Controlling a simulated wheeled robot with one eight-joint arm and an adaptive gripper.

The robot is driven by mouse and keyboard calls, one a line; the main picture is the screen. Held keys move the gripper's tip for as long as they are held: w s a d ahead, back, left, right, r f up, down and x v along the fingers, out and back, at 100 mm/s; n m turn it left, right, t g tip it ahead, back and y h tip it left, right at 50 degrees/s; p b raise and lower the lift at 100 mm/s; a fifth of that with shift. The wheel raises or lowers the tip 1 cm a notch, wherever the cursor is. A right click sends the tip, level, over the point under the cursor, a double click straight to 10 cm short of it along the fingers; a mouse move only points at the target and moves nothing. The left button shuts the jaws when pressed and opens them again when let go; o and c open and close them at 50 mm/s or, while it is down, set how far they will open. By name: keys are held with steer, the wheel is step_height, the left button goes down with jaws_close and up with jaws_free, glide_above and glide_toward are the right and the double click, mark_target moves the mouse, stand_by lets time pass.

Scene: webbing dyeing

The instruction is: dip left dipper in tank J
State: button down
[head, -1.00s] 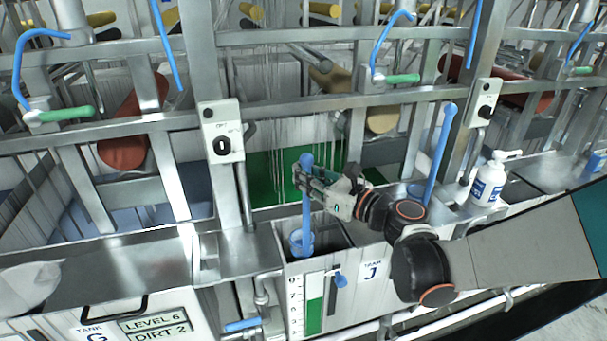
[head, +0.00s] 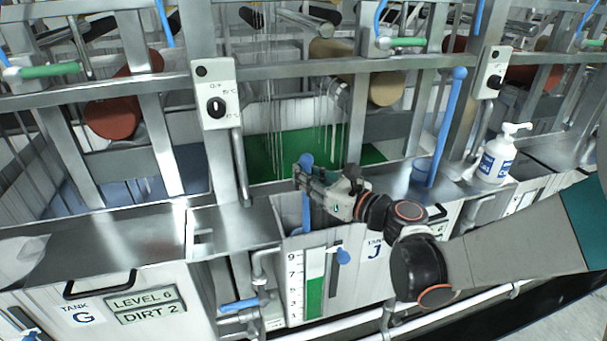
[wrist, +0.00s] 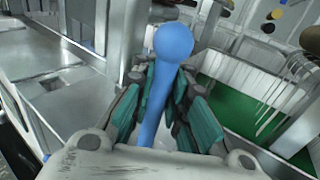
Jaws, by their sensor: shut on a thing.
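My gripper (head: 312,180) is shut on the blue handle of the left dipper (head: 306,212), just under its ball top. The dipper is close to upright, and its lower end goes down into the opening at the left of tank J (head: 352,280). Its cup is mostly hidden behind the tank's front wall, so I cannot tell whether it touches liquid. In the wrist view the dipper's ball (wrist: 173,42) stands up between the teal finger pads. Tank J's front has a level gauge (head: 315,285) with a green column.
Another blue dipper (head: 446,125) leans upright to the right, near a white pump bottle (head: 495,155). A control box (head: 216,95) on a steel post stands behind left. Green liquid (head: 275,152) lies behind the gripper. Tank G (head: 75,300) is at the left.

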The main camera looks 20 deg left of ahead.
steer(key=shift+f+b, duration=3.15)
steer(key=shift+f, duration=1.25)
steer(key=shift+r, duration=0.1)
step_height(320, 180, up, 27)
steer(key=p, duration=2)
glide_above(304, 205)
steer(key=w, duration=0.1)
steer(key=shift+w+a, duration=0.15)
steer(key=shift+a, duration=0.05)
